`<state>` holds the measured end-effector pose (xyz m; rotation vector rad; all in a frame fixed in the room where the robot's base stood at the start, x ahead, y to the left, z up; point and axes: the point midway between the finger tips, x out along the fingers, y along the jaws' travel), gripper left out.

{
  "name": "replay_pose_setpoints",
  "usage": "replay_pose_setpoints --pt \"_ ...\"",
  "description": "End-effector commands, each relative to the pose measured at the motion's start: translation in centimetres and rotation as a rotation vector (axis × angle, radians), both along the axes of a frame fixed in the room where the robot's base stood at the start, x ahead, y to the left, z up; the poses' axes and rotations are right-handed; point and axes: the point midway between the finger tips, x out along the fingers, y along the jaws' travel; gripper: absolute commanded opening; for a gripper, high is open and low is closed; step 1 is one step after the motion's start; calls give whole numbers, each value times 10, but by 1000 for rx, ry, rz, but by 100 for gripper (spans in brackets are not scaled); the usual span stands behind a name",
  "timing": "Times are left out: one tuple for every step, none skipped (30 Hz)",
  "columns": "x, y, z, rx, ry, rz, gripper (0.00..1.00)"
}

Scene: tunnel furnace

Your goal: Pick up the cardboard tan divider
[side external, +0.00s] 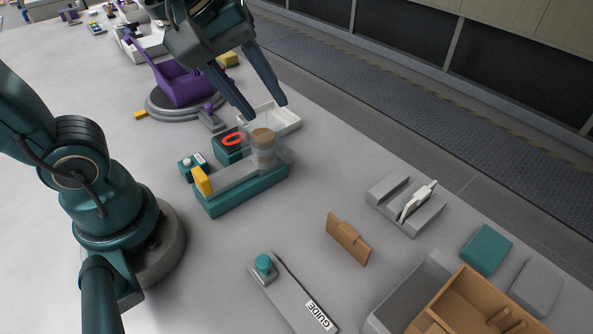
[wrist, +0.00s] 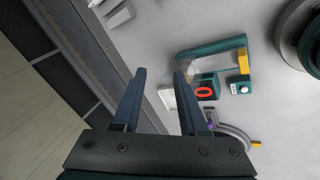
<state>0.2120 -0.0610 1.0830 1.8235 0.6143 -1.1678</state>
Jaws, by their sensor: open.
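The cardboard tan divider (side external: 348,239) is a flat tan piece with a small tab on its face. It sits on the grey table in the lower middle right of the side view, apart from other things. I cannot make it out in the wrist view. My gripper (side external: 266,112) is open and empty, high above the table at the top of the side view, well up and left of the divider. Its two fingers also show in the wrist view (wrist: 160,75), spread apart with nothing between them.
A teal fixture (side external: 245,192) with a clear cylinder and a white tray (side external: 285,120) stand below my gripper. A tan compartment box (side external: 462,300), a slotted grey holder (side external: 425,217) and a grey GUIDE bar (side external: 290,292) surround the divider. Bare table lies between the fixture and divider.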

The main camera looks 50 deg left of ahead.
Motion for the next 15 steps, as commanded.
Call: replay_pose_setpoints --pt "11 -9 -2 -48 36 76 42" --pt "17 -13 -3 -75 53 124 42" --pt "24 -20 -5 -107 79 187 42" --pt "29 -25 -7 -129 98 231 42" --pt "34 -30 -10 -148 118 273 42" --pt "40 -38 -15 -170 143 328 42" --pt "45 -44 -19 -185 163 364 42" --pt "49 -50 -23 -196 181 400 42" --pt "54 -58 -29 -208 206 445 42" --pt "57 -64 -35 -215 226 475 42" --pt "61 -71 -41 -219 245 504 42" --pt "64 -79 -50 -221 271 538 42" --pt "66 -86 -57 -219 288 559 42" --pt "67 -92 -65 -215 306 577 42" --pt "68 -101 -75 -207 329 594 42"
